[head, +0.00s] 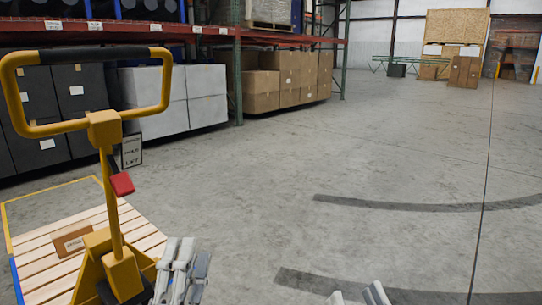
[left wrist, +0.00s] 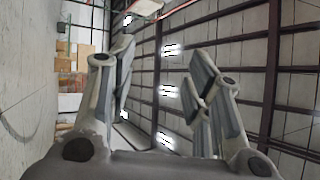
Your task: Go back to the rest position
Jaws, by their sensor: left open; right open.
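My left gripper (head: 182,265) is at the bottom of the head view, just right of a yellow pallet truck's base. Its grey fingers point up. In the left wrist view my left gripper (left wrist: 162,62) has its two fingers spread apart with nothing between them. My right gripper (head: 361,296) shows only its grey fingertips at the bottom edge of the head view. Nothing is seen in it, and the rest of it is out of frame. No tote is clearly seen in either view.
The yellow pallet truck (head: 104,130) stands close at the left, by a wooden pallet (head: 50,262) with a small brown box (head: 73,241). Behind are racks (head: 200,32) with cartons (head: 262,90) and grey boxes (head: 207,95). The concrete floor (head: 400,150) is clear at centre and right.

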